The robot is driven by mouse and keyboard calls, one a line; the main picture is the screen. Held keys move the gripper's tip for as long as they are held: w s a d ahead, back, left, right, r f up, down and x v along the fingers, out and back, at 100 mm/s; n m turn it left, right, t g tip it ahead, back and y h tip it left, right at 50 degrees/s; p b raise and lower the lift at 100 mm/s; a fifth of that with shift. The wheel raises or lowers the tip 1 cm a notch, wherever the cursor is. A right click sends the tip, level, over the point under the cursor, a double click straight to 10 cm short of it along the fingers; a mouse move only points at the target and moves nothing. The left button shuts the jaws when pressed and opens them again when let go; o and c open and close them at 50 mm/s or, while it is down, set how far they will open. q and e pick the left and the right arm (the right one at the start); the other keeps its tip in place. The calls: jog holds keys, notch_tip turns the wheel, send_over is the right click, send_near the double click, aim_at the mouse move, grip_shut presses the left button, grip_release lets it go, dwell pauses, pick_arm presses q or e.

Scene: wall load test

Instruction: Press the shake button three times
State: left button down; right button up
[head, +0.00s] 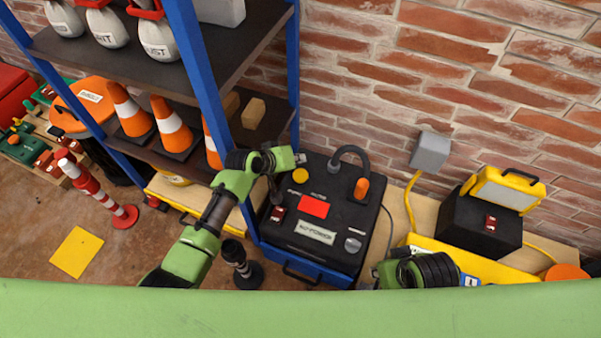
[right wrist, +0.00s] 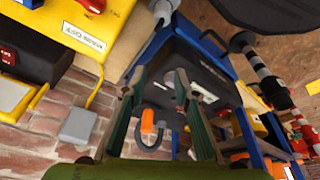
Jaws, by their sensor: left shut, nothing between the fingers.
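A black machine (head: 285,240) stands against the wall. Its top has a round yellow button (head: 300,175), a red square (head: 313,206), a small red switch (head: 278,213), a pale label plate (head: 315,232), a grey knob (head: 352,245) and a hose with an orange end (head: 361,188). I cannot read which control is the shake button.
A blue-framed shelf (head: 205,85) with cones and sacks stands left of the machine. A red-white post (head: 95,187) and yellow mat (head: 77,252) are on the floor.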

grip_shut()
dwell(1.3)
